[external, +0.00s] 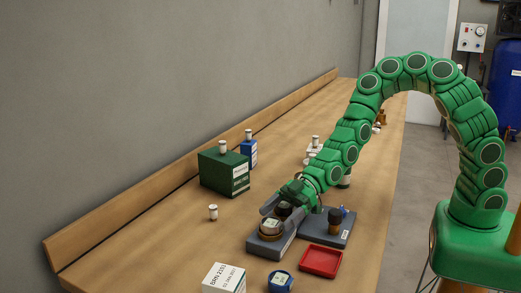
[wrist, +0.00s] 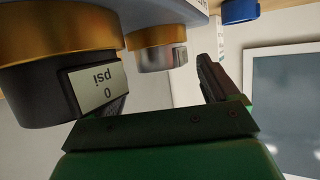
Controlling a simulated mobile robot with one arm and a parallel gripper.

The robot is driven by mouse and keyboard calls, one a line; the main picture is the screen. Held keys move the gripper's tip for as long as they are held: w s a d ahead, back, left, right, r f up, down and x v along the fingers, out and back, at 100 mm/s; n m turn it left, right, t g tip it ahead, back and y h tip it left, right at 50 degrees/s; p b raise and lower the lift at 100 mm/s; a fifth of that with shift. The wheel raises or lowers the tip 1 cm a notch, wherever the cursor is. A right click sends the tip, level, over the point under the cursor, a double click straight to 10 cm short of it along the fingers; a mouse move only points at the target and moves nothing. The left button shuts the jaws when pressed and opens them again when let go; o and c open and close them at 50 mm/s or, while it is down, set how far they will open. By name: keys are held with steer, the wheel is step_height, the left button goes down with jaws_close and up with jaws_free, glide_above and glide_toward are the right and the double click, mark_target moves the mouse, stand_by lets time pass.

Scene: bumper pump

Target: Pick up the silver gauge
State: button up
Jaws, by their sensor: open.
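In the wrist view, which appears upside down, a silver gauge (wrist: 155,57) with a brass band shows between the fingers, farther off. A larger dark gauge (wrist: 38,85) with a brass band and a "0 psi" label is close on the left and partly covers the left finger. My gripper (wrist: 168,90) is open, with nothing clasped. In the external view my gripper (external: 273,224) is low at the grey base plates, its fingers about a round gauge (external: 270,228) with a pale label. I cannot tell from there which gauge this is; the fingers partly hide it.
A second grey plate (external: 322,234) with a dark-topped fitting stands to the right. A red tray (external: 320,262), a blue round part (external: 280,282) and a white box (external: 224,278) are in front. A green box (external: 224,172) stands at the back.

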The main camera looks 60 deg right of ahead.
steer(key=shift+x, duration=1)
steer(key=shift+c, duration=0.2)
steer(key=c, duration=1.2)
